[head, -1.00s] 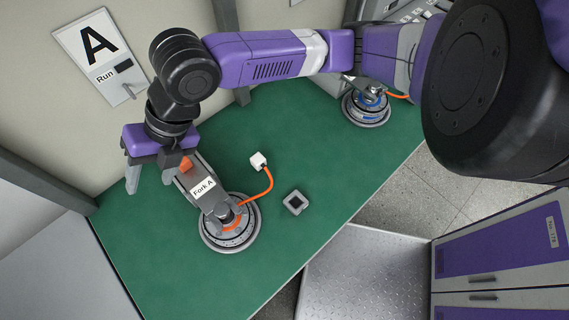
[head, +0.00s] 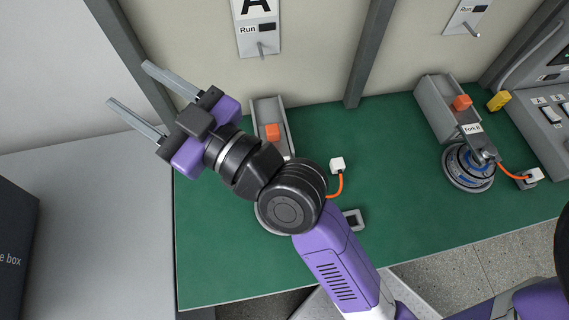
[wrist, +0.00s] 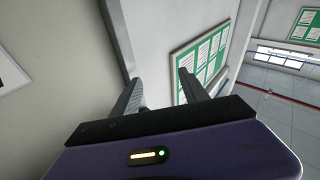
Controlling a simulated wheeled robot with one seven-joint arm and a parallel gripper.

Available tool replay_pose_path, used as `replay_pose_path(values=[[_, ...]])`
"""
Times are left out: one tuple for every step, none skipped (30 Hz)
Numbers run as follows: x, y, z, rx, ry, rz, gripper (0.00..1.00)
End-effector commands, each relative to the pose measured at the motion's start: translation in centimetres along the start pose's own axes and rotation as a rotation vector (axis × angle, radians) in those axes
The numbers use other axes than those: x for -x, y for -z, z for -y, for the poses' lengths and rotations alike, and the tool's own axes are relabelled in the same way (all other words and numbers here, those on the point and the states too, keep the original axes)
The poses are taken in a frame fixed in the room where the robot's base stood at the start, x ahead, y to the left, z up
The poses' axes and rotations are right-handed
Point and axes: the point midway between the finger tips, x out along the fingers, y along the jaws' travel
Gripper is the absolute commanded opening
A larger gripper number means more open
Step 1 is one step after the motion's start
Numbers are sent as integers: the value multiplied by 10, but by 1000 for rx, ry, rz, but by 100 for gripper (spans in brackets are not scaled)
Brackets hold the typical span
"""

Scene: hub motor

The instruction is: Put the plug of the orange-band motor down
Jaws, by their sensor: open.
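The white plug (head: 337,165) lies on the green bench top with its orange cable (head: 339,187) curving back towards the orange-band motor. That motor (head: 262,218) sits under Fork A and is mostly hidden behind my arm; only part of its rim shows. The plug is apart from the dark square socket (head: 353,218) on the bench. My gripper (head: 131,84) is open and empty, up at the left, well away from the plug. In the wrist view its fingers (wrist: 165,88) are spread with nothing between them; neither plug nor motor shows there.
The blue-band motor (head: 466,166) stands under Fork B at the right, its cable running to a white plug (head: 530,176) at a socket. Panel A (head: 258,28) with a Run lever is on the wall. The front left of the green bench (head: 215,265) is clear.

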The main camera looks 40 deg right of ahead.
Motion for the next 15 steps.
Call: replay_pose_path(values=[[17, -17, 2, -60, -35, 37, 52], [27, -26, 1, -89, -60, 55, 52], [41, -37, 0, -124, -91, 81, 52], [53, -46, 0, -148, -113, 101, 52], [65, -55, -1, -168, -134, 121, 52], [82, -67, -1, -194, -159, 149, 52], [95, -75, -1, -208, -177, 171, 52], [109, -83, -1, -221, -195, 192, 52], [128, -93, -1, -234, -215, 220, 52], [143, -99, -2, -240, -229, 240, 52], [158, -105, -3, -245, -242, 261, 52], [178, -112, -4, -247, -255, 288, 52], [193, -117, -4, -247, -263, 307, 52], [209, -121, -5, -244, -269, 328, 52], [229, -125, -7, -238, -273, 352, 52]])
